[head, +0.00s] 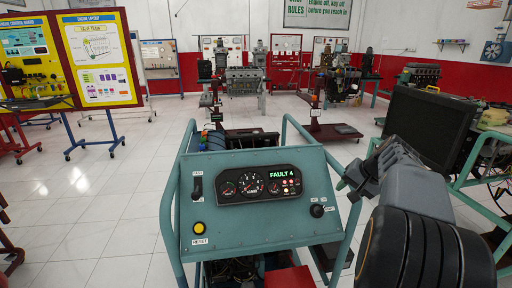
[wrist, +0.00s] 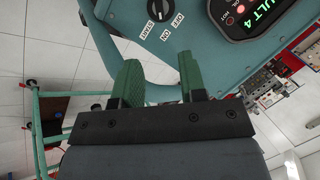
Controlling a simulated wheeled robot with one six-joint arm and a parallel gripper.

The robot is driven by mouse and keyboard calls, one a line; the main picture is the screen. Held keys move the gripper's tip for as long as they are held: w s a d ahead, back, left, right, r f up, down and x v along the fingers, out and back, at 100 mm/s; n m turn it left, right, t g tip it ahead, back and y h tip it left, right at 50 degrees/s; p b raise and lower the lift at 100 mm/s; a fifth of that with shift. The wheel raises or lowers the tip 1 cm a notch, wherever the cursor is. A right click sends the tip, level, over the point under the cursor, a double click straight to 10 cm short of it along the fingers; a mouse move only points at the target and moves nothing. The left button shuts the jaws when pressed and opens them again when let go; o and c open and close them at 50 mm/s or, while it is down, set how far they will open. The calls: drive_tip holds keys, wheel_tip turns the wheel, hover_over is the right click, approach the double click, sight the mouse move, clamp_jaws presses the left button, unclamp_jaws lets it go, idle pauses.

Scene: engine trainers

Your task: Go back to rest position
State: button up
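My gripper (head: 350,183) is at the right of the teal engine console (head: 225,235) in the head view, seen edge-on. In the wrist view my gripper (wrist: 160,82) has its two green fingers apart with nothing between them; the console's side rail shows behind the gap. The panel holds a gauge cluster (head: 258,184) whose display reads FAULT 4, a yellow reset button (head: 199,227), a black lever switch (head: 197,187) at the left and a rotary key switch (head: 317,210) at the right. The switch (wrist: 158,9) also shows at the top of the wrist view.
Close on the right stand a dark monitor (head: 428,125) and a green-framed stand (head: 485,205). Yellow training boards (head: 100,60) stand at the left. Engine stands (head: 245,80) are farther back. White tiled floor (head: 110,200) is open to the left of the console.

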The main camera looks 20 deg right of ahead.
drive_tip(key=s+a+f+g+h+p, duration=0.1)
drive_tip(key=s+a+f+g, duration=0.15)
drive_tip(key=f, duration=0.25)
drive_tip(key=s+a+r+n+p, duration=0.1)
drive_tip(key=s+a+n+p, duration=0.1)
drive_tip(key=a, duration=0.6)
drive_tip(key=s+a+r+n+p, duration=0.1)
drive_tip(key=s+a+n+p, duration=0.1)
drive_tip(key=a, duration=0.6)
drive_tip(key=s+a+r+n+h+p, duration=0.1)
drive_tip(key=s+a+r+n+p, duration=0.1)
drive_tip(key=a, duration=0.5)
drive_tip(key=s+n+p, duration=0.1)
drive_tip(key=s+n, duration=0.1)
drive_tip(key=n, duration=0.1)
drive_tip(key=shift+s+a+n, duration=0.2)
drive_tip(key=shift+a+n, duration=0.2)
drive_tip(key=shift+c, duration=0.4)
idle(0.6)
